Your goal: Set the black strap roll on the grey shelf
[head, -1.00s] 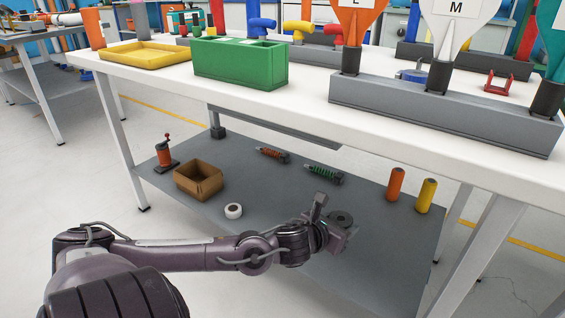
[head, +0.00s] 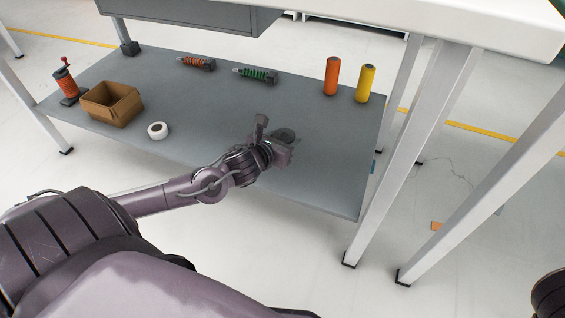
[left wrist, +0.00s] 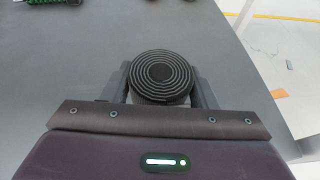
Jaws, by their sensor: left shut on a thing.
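The black strap roll (left wrist: 160,77) is a spiral-wound disc, seen from above in the left wrist view between the two fingers of my left gripper (left wrist: 160,88). In the head view the roll (head: 284,135) shows partly behind my left gripper (head: 277,147), which is shut on it. The grey shelf (head: 215,105) is the lower board under the white table. The roll is over the right half of the shelf; I cannot tell whether its underside touches the surface. My right gripper is not in view.
White table legs (head: 416,140) stand at the right. The shelf's middle is clear.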

